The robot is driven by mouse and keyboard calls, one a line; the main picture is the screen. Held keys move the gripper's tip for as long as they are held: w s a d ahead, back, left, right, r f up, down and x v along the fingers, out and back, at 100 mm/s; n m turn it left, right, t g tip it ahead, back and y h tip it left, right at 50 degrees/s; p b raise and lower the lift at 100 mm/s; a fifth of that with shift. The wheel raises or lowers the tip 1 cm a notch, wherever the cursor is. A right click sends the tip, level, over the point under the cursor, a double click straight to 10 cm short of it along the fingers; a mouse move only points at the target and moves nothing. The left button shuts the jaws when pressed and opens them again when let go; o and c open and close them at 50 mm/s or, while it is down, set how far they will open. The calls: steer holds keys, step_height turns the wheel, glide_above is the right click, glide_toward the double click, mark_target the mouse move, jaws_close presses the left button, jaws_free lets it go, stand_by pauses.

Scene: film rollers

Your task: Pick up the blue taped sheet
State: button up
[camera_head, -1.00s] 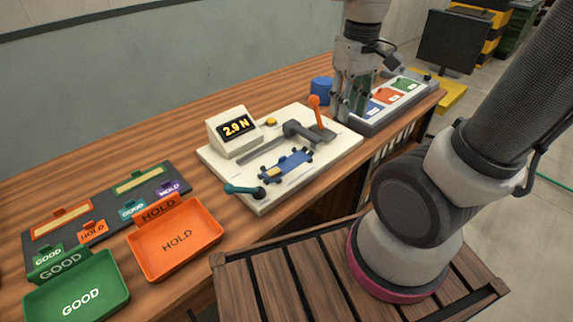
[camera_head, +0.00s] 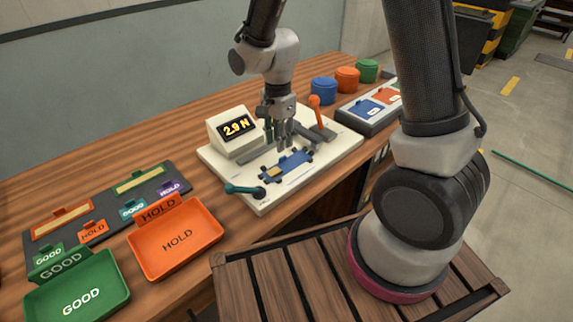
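The blue taped sheet (camera_head: 294,161) lies on the cream test board. It is a dark blue strip with a tan tape patch at its left end and small dark tabs along its edges. My gripper (camera_head: 279,144) points down over the board, just behind and above the sheet in the picture. Its dark fingers look apart, with nothing seen between them. I cannot tell how much height lies between the fingertips and the sheet. The gripper hides part of the grey bar behind it.
The cream board (camera_head: 325,165) carries a 2.9 N display (camera_head: 236,127), an upright orange lever (camera_head: 316,112) and a teal handle (camera_head: 243,190). An orange HOLD tray (camera_head: 178,238) and a green GOOD tray (camera_head: 80,298) stand left. Blue, orange and green round containers stand behind right.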

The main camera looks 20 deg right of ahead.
mark_target(287, 163)
step_height(287, 163, down, 7)
steer(key=shift+r, duration=0.1)
jaws_close()
